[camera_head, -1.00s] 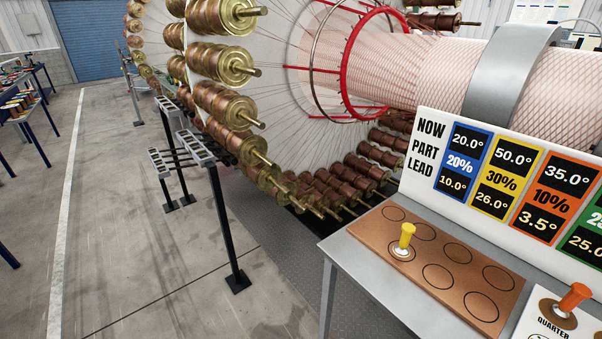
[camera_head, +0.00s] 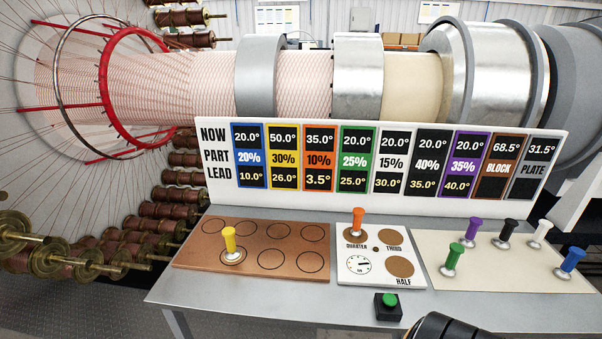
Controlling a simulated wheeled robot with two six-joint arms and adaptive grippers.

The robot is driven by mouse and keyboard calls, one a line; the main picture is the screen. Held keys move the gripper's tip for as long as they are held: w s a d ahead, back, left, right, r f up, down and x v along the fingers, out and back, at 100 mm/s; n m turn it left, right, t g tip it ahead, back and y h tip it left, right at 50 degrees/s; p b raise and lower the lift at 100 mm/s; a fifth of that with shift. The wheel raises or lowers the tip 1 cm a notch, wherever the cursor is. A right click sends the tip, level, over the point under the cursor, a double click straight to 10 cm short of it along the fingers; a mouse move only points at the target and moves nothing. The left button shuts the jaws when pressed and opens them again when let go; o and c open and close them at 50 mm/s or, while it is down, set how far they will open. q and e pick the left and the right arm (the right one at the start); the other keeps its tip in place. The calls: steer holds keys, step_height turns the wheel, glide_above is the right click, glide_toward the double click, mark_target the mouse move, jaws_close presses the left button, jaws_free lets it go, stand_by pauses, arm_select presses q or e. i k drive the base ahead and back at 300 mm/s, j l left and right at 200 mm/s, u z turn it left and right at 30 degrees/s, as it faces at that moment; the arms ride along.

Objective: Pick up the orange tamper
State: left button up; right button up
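The orange tamper (camera_head: 358,219) stands upright on the QUARTER spot at the upper left of a white card (camera_head: 378,272) in the middle of the grey table. Its orange handle points up and its base is small. At the bottom edge of the view, right of centre, a dark rounded part (camera_head: 445,328) shows, probably part of my own arm. No gripper fingers are visible, and nothing touches the tamper.
A yellow tamper (camera_head: 230,244) stands on a brown board (camera_head: 195,262) with circles. Green (camera_head: 452,258), purple, black, white and blue (camera_head: 571,262) tampers stand on a cream mat (camera_head: 480,278). A green button (camera_head: 388,305) sits at the front edge. A sign board (camera_head: 218,200) rises behind.

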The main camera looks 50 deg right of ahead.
mark_target(359, 212)
steer(key=z, duration=1.95)
